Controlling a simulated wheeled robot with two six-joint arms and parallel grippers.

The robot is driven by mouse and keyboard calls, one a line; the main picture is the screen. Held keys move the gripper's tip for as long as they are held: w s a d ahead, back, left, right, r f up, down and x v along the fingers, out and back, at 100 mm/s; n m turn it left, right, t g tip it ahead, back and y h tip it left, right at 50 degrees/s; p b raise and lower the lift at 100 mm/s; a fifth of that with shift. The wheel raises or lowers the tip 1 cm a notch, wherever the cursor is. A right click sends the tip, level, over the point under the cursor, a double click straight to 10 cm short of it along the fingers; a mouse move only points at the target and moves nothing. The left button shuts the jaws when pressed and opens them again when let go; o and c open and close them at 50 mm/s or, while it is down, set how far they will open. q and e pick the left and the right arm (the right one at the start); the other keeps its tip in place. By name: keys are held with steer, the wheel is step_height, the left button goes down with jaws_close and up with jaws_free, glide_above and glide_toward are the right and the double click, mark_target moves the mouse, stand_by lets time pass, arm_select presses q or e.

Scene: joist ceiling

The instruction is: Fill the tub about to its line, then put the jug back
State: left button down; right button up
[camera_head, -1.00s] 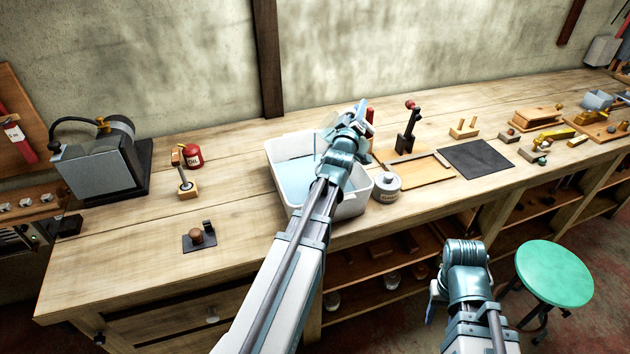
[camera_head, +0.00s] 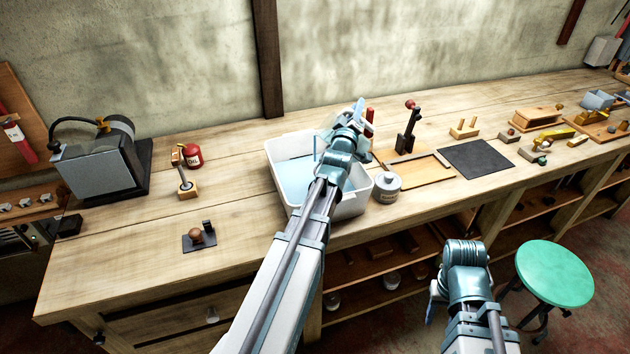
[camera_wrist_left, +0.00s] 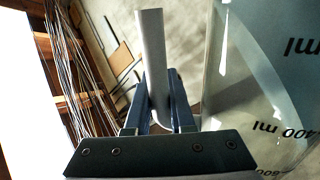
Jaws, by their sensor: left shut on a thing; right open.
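The white tub (camera_head: 348,208) stands on the bench, with pale blue water (camera_head: 294,178) in its left part. My left arm hides much of its right side, and I cannot make out its line. My left gripper (camera_head: 358,118) is above the tub's right side, shut on the jug's grey handle (camera_wrist_left: 151,60). The clear jug (camera_wrist_left: 265,85), with dark ml markings, fills the right of the left wrist view and looks tilted. In the head view the gripper mostly hides it. A thin pale blue streak shows above the water. My right gripper (camera_head: 433,302) is open and empty before the bench.
A lidded grey tin (camera_head: 387,188) stands close to the tub's right side. A wooden board (camera_head: 425,172) and dark mat (camera_head: 475,158) lie further right. A green stool (camera_head: 553,272) stands in front. Bench left of the tub is mostly clear.

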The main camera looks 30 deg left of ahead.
mark_target(346, 109)
arm_select(q)
steer(key=shift+s+a+n, duration=0.1)
steer(key=shift+a+n, duration=0.1)
steer(key=shift+n, duration=0.1)
stand_by(0.4)
steer(key=shift+a, duration=0.1)
steer(key=shift+s+a+n+b, duration=0.25)
steer(key=shift+a+n, duration=0.2)
steer(key=shift+n, duration=0.45)
stand_by(1.1)
steer(key=shift+a+f+n+y, duration=0.2)
steer(key=shift+a+n+y, duration=0.15)
steer(key=shift+n+y, duration=0.05)
stand_by(1.1)
steer(key=shift+s+a+n+b, duration=0.1)
steer(key=shift+a+n+b, duration=0.05)
steer(key=shift+n+b, duration=0.2)
steer(key=shift+a+f, duration=0.1)
stand_by(0.8)
steer(key=shift+s+a+f+n, duration=0.1)
steer(key=shift+a+n, duration=0.05)
steer(key=shift+n, duration=0.1)
